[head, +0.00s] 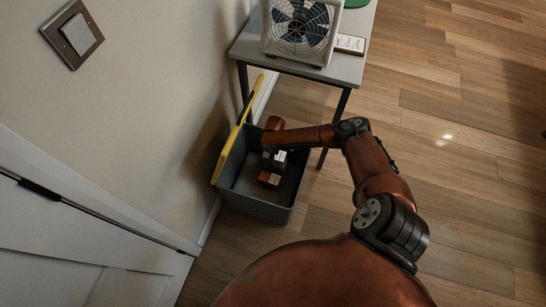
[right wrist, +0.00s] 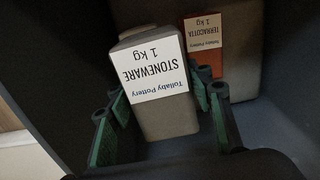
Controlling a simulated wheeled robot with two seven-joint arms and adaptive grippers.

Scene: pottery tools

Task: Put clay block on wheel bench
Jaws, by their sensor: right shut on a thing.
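A grey clay block labelled "STONEWARE 1 kg" (right wrist: 155,85) stands between the green-padded fingers of my right gripper (right wrist: 165,118) in the right wrist view. The gripper is shut on it, with a finger on each side. In the head view my right gripper (head: 272,152) reaches down into a dark grey crate (head: 250,207), and the held block (head: 280,157) shows beside it, inside the crate. I cannot tell whether the block touches the crate floor. A second block, labelled "TERRACOTTA 1 kg" (right wrist: 207,45), is close behind it. My left gripper is out of view.
The floor at right is clear.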

